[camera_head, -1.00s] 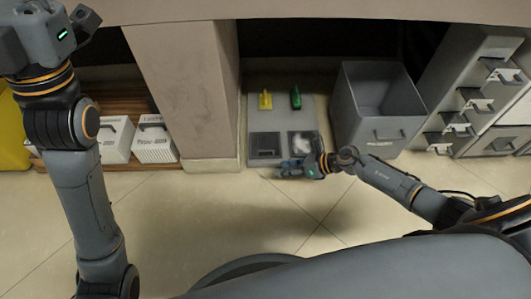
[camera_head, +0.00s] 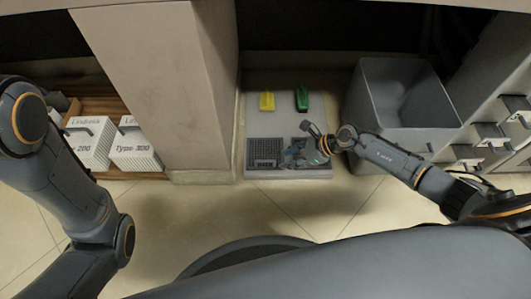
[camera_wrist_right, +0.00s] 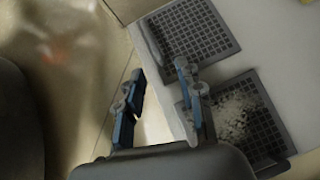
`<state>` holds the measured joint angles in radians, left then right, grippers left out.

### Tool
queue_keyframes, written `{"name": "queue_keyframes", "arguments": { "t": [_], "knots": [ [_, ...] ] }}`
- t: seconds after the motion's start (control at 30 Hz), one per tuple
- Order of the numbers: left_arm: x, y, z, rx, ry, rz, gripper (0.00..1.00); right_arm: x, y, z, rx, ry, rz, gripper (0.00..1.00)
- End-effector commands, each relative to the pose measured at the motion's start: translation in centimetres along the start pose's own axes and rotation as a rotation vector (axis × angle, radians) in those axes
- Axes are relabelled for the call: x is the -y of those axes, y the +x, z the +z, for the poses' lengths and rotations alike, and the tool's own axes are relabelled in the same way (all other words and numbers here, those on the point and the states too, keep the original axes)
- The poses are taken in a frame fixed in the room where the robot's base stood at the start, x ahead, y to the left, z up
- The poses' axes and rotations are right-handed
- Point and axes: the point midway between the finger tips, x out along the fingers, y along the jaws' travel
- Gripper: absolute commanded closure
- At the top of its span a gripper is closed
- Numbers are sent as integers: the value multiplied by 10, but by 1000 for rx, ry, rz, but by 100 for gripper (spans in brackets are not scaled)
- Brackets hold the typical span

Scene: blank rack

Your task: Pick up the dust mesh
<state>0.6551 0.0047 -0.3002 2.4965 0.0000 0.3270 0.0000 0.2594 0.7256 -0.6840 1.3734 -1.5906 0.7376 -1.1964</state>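A dark square mesh strewn with whitish dust (camera_wrist_right: 238,112) lies on the pale tray, at the right in the right wrist view. In the head view my right gripper hides most of it. A second, clean dark mesh (camera_wrist_right: 190,30) lies beside it and shows in the head view (camera_head: 264,151). My right gripper (camera_wrist_right: 160,78) is open, with nothing between its blue-padded fingers. Its right finger appears close to the dusty mesh's edge; contact cannot be told. In the head view the right gripper (camera_head: 303,156) is over the tray's near right part. My left gripper is out of view.
A yellow object (camera_head: 267,101) and a green object (camera_head: 302,99) stand at the back of the tray (camera_head: 283,125). A grey bin (camera_head: 425,138) stands to the right, a pillar (camera_head: 165,75) to the left. White boxes (camera_head: 134,154) are beyond the pillar.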

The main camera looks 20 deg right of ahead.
Motion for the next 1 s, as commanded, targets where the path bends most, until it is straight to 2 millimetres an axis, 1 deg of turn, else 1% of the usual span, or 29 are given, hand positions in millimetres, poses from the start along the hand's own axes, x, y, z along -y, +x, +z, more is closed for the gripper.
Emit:
{"name": "queue_keyframes", "arguments": {
  "t": [0.03, 0.1, 0.2, 0.3, 0.4, 0.63, 0.67, 0.7, 0.77, 0.8, 0.83, 1.0],
  "knots": [
    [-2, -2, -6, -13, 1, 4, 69, 0, 8, -2, 1, 0, 0, 63],
    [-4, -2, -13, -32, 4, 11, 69, -1, 19, -2, 2, -1, 0, 63],
    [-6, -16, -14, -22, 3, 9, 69, -1, 32, -2, 2, 0, -1, 63],
    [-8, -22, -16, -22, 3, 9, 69, -1, 44, 0, 2, 1, -1, 63],
    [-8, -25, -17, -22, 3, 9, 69, -1, 49, 0, 0, 1, -2, 63],
    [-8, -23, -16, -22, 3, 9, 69, -1, 49, 2, -1, 2, -1, 63],
    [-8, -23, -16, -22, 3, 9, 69, -1, 49, 2, -1, 2, -1, 67],
    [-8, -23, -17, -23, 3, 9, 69, -1, 49, 2, -1, 2, -1, 76],
    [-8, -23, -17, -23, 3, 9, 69, -1, 49, 2, -1, 2, -1, 88],
    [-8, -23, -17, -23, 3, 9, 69, -1, 49, 2, -1, 2, -1, 96],
    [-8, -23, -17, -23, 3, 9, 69, -1, 49, 2, -1, 2, -1, 100],
    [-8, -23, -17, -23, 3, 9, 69, -1, 49, 1, -1, 2, -1, 100]
  ]
}}
